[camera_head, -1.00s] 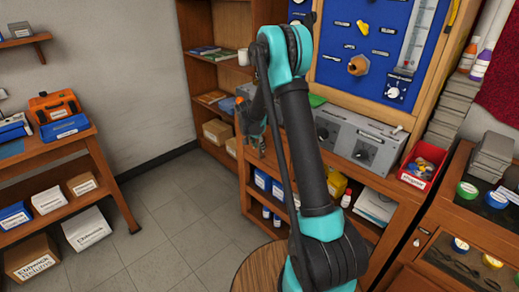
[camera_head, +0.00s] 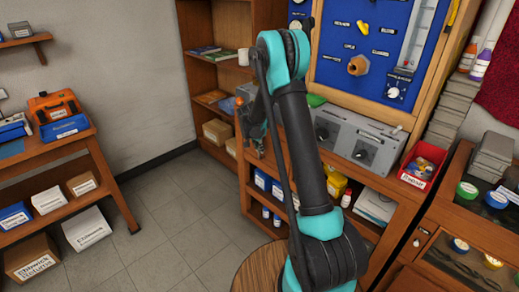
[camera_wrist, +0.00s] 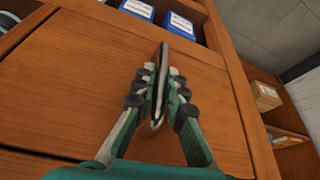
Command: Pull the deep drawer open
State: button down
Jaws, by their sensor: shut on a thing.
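The deep drawer's wooden front (camera_wrist: 95,85) fills the middle of the wrist view. A thin dark metal handle (camera_wrist: 164,55) stands out from it. My gripper (camera_wrist: 161,82) is shut on this handle, with one finger on either side of it. The near end of the handle shows just below the fingertips. In the head view my gripper (camera_head: 253,138) is small, at the left end of the wooden bench, and the drawer front cannot be made out clearly. I cannot tell whether the drawer stands out from its cabinet.
Blue boxes (camera_wrist: 179,22) sit on an open shelf beyond the drawer front. A grey instrument box (camera_head: 355,138) and a red bin (camera_head: 418,170) stand on the bench. A round wooden stool top (camera_head: 262,272) is near my arm. The tiled floor (camera_head: 180,205) at left is clear.

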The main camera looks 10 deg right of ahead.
jog(key=s+a, duration=1)
jog(key=a, duration=0.4)
jog(key=s+a, duration=1)
jog(key=a, duration=0.4)
jog(key=shift+s+a, duration=0.15)
jog(key=shift+s, duration=0.15)
jog(key=c, duration=1.6)
grip_release()
jog(key=shift+o, duration=0.2)
jog(key=shift+r, duration=0.1)
jog(key=v, duration=1.1)
jog(key=shift+s+r, duration=0.2)
jog(key=shift+r, duration=0.15)
jog(key=shift+a, duration=0.15)
